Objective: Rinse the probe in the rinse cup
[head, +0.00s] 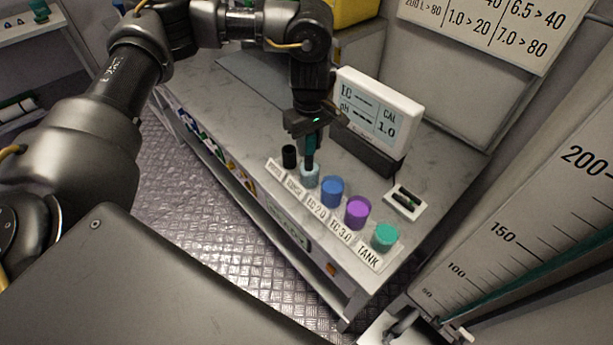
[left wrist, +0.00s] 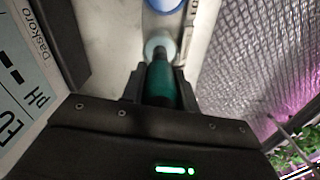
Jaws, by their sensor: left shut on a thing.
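My left gripper (head: 311,136) is shut on the probe (head: 310,146), which has a teal body and a dark lower end. The gripper points down over the bench and holds the probe roughly upright. The rinse cup (head: 309,178), pale and clear, stands behind the RINSE label. The probe's lower end meets the cup's mouth in the head view; how deep it reaches is hard to tell. In the left wrist view the green probe (left wrist: 161,83) points at the pale rinse cup (left wrist: 160,46), with its tip hidden. My right gripper is not in view.
A black holder (head: 289,155) stands left of the rinse cup. Blue (head: 332,190), purple (head: 357,211) and teal (head: 384,237) cups stand close on its right. A meter (head: 377,112) with dashes for EC and pH stands behind.

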